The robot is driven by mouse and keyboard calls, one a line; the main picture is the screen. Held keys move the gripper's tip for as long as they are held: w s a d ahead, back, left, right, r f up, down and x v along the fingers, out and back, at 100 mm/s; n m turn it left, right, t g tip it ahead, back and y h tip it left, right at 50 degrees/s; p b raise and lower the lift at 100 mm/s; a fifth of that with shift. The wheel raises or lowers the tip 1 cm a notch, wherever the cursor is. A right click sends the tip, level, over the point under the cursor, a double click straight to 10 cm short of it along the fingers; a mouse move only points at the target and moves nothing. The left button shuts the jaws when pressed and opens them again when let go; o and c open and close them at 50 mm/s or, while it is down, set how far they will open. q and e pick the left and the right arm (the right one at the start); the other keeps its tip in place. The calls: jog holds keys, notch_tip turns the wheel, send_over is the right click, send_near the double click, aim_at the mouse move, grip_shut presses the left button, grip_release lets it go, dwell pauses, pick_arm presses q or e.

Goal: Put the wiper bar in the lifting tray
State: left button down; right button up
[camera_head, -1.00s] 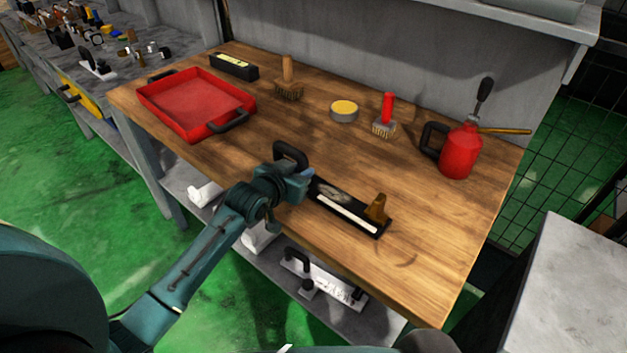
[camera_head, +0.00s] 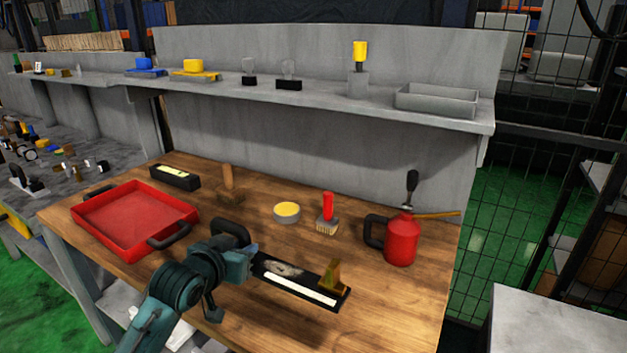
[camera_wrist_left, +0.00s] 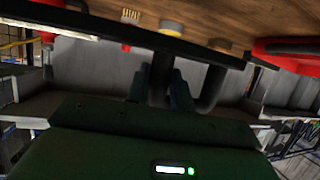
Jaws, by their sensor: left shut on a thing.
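The wiper bar, a long flat black bar (camera_head: 275,267) with a white strip, extends right from my left gripper (camera_head: 252,262) over the front of the wooden bench. A brown upright piece shows at its right end. My left gripper is shut on it; in the left wrist view the fingers (camera_wrist_left: 160,88) close around a dark post beside a black loop handle (camera_wrist_left: 214,88). I cannot tell whether the bar touches the bench. The red lifting tray (camera_head: 128,218), with black handles, sits at the bench's left, apart from the bar. Its visible floor is empty. My right gripper is out of view.
Behind the bar stand a wooden-handled brush (camera_head: 229,185), a yellow-topped tin (camera_head: 287,212), a red-handled brush (camera_head: 327,212) and a red can (camera_head: 401,240). A black box (camera_head: 175,178) lies behind the tray. A grey shelf (camera_head: 330,108) overhangs the back.

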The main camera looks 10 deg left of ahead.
pick_arm(q)
jog(key=s+d+n+y, duration=0.1)
jog(key=s+d+y, duration=0.1)
jog(key=s, duration=1.5)
jog(key=shift+s+d+n+p, duration=0.3)
jog(key=shift+s+d+n, duration=0.1)
jog(key=shift+d, duration=0.1)
jog(key=shift+w, duration=0.1)
jog(key=m+h, duration=0.1)
jog(key=m, duration=0.1)
send_near(259, 275)
jog(key=x, duration=0.4)
jog(key=shift+w+a+f, duration=0.1)
jog(key=shift+w+a, duration=0.05)
jog(key=shift+h, duration=0.5)
jog(key=w+a, duration=0.1)
jog(key=w, duration=0.2)
jog(key=w+a+r, duration=0.1)
jog(key=w, duration=0.2)
jog(key=w+a, duration=0.1)
jog(key=w, duration=0.1)
jog(key=shift+w+a+r+b, duration=0.3)
jog(key=shift+w+a+r, duration=0.05)
jog(key=shift+w, duration=0.05)
jog(key=shift+f+p, duration=0.3)
jog(key=shift+f, duration=4.55)
